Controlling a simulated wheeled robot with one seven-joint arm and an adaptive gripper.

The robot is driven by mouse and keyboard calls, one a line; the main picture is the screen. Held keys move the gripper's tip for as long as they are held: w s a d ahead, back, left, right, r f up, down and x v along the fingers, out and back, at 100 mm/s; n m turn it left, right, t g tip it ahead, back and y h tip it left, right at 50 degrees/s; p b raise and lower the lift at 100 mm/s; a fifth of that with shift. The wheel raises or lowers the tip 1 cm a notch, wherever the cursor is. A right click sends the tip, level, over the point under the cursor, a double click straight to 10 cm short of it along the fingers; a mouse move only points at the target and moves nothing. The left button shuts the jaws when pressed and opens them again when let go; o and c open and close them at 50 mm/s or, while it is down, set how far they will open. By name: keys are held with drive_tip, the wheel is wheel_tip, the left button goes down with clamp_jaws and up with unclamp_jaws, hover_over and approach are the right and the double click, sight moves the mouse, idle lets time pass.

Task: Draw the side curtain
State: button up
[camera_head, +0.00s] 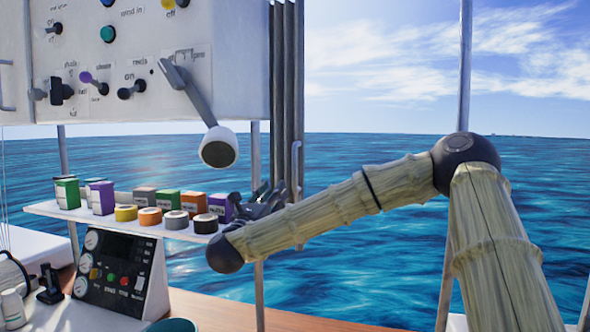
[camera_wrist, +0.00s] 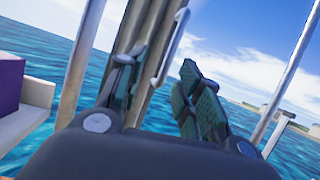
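The side curtain (camera_head: 287,75) is a grey, folded bundle of narrow vertical panels beside the white control panel. A pale upright handle (camera_head: 296,165) is on its right edge. In the wrist view, the curtain (camera_wrist: 133,28) and the handle (camera_wrist: 172,46) appear tilted, beyond the fingers. My gripper (camera_head: 268,200) is near the lower end of the curtain, to the left of and below the handle. The wrist view shows my gripper (camera_wrist: 160,72) open, with nothing between its fingers. The handle's lower end lies between the fingers in that picture, and I cannot tell the distance.
A white shelf (camera_head: 130,222) with several small boxes and round tins is left of my gripper. The control panel (camera_head: 130,50) with a lever and a lamp-like knob (camera_head: 219,147) hangs above. Metal posts (camera_head: 464,70) stand at the right. Open water lies beyond.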

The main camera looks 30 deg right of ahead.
sight(294, 167)
drive_tip(key=w+d+r+p, duration=0.1)
drive_tip(key=d+r, duration=0.1)
drive_tip(key=d, duration=0.1)
drive_tip(key=w+d+r+m+g+p, duration=0.1)
drive_tip(key=d+r+p, duration=0.1)
drive_tip(key=d, duration=0.1)
drive_tip(key=w+d+r+m+p, duration=0.1)
drive_tip(key=d+r, duration=0.1)
drive_tip(key=d, duration=0.1)
drive_tip(key=shift+w+h+p, duration=0.25)
drive_tip(key=shift+h+p, duration=0.15)
drive_tip(key=shift+w+d+r, duration=0.1)
drive_tip(key=shift+w+d, duration=0.2)
drive_tip(key=shift+d, duration=0.2)
clamp_jaws()
